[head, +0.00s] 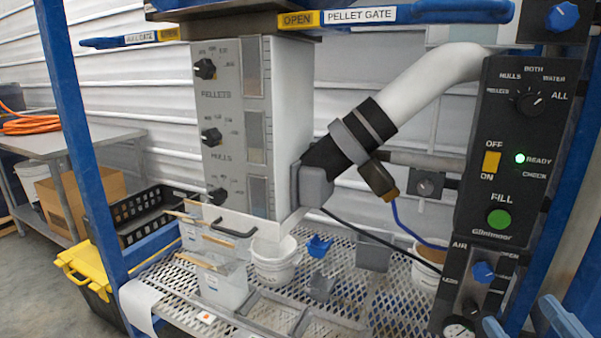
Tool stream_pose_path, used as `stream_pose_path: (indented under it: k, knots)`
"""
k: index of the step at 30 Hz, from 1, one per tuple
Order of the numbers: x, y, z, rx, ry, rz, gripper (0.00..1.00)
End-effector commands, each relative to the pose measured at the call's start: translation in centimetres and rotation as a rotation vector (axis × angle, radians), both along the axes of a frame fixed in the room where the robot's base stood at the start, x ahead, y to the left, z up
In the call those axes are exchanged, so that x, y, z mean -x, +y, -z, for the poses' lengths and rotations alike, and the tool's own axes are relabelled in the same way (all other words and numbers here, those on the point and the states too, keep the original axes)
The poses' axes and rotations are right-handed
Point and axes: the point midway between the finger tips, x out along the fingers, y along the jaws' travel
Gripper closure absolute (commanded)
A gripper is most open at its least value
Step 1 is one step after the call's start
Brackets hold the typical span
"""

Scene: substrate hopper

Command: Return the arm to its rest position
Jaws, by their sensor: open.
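My gripper (520,315) shows only in part at the bottom right corner of the head view, as two pale blue-grey fingers set apart. It is open, and I see nothing between the fingers. It appears in front of the lower right part of the air control panel (475,285). The rest of my arm is out of the picture. I cannot tell how far the fingers are from the panel.
A grey hopper unit (235,130) with knobs stands centre left. A white pipe (415,85) slants up right from it. The black fill panel (520,150) has a green button. Bins and white buckets (275,262) stand on a mesh shelf (385,305). Blue posts (65,90) frame the rig.

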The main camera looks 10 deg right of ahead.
Motion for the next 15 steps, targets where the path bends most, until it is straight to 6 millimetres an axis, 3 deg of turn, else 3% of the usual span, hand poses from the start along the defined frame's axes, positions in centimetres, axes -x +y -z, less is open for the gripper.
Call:
stream_pose_path:
  k: [6, 15]
  knots:
    - [7.1, 1.9, 5.4, -0.046, 0.178, -0.042, 0.33]
    - [17.7, 5.6, 9.7, -0.198, 0.403, -0.049, 0.33]
